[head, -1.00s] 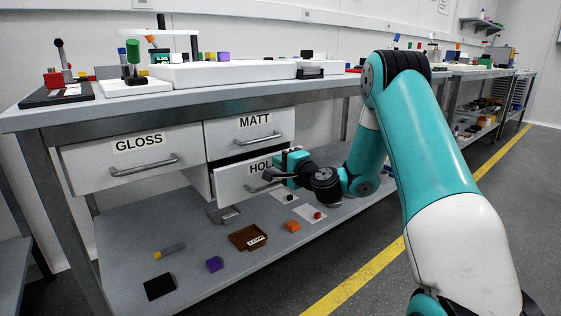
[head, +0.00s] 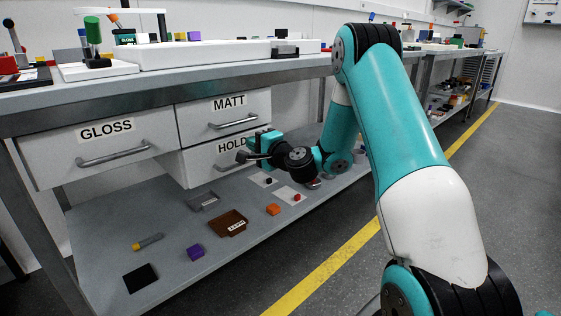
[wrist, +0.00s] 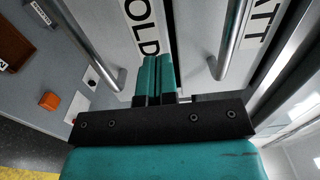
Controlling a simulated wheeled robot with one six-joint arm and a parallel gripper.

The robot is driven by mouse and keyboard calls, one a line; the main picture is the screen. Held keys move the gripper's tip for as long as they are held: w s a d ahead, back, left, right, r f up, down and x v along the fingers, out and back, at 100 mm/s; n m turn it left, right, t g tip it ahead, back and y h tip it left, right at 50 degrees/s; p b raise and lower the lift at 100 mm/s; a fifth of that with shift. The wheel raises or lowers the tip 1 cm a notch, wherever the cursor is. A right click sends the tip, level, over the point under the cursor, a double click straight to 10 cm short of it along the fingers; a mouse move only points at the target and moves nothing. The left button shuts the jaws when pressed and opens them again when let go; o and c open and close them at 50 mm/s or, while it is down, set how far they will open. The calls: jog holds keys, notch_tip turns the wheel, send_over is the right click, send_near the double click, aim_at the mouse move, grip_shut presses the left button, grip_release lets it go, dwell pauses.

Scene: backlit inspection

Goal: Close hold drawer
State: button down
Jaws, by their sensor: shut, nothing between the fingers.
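The HOLD drawer (head: 200,165) is the lower right drawer under the bench. Its front now looks about level with the MATT drawer above it, with only a thin dark line between them. My gripper (head: 248,157) is at the drawer front, over the right part of its label. In the wrist view my gripper (wrist: 155,62) has its teal fingers together, empty, at the HOLD front (wrist: 150,25), beside the end of the label. The HOLD handle (wrist: 95,45) is apart from the fingers. Whether the fingertips touch the front is hard to tell.
The MATT drawer (head: 195,122) is above and the GLOSS drawer (head: 60,155) is to the left; both look shut. The lower shelf holds a brown tray (head: 222,228), an orange block (head: 273,209), a purple block (head: 195,252) and a black square (head: 141,277).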

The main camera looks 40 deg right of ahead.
jog(key=s+d+b, duration=0.1)
jog(key=s+b, duration=0.4)
jog(key=s, duration=0.5)
jog(key=shift+s, duration=0.4)
